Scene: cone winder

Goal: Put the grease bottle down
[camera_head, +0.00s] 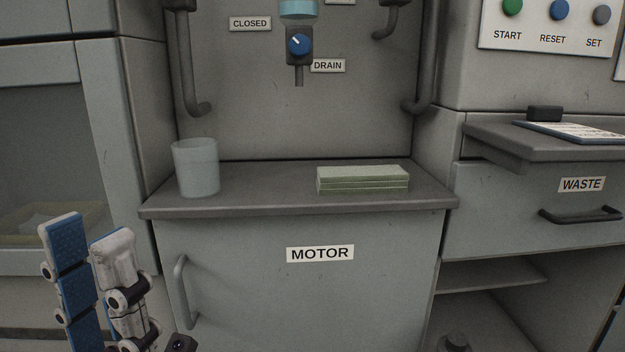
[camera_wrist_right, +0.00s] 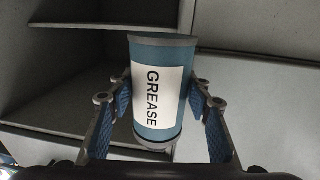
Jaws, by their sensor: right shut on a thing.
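The grease bottle (camera_wrist_right: 158,55) shows in the right wrist view as a blue cylinder with grey rims and a white GREASE label. My right gripper (camera_wrist_right: 161,92) is shut on it, with one blue-padded finger on each side. The bottle is slightly tilted in that picture. The right gripper and the bottle are not seen in the head view. My left gripper (camera_head: 86,228) is at the lower left of the head view, open, with nothing seen between its fingers.
A grey ledge (camera_head: 270,197) above the MOTOR door bears a translucent cup (camera_head: 196,168) and a stack of green pads (camera_head: 362,180). Bare ledge lies between them. A WASTE drawer (camera_head: 520,218) is at right, with open shelves (camera_head: 488,271) below. Shelving (camera_wrist_right: 70,62) shows behind the bottle.

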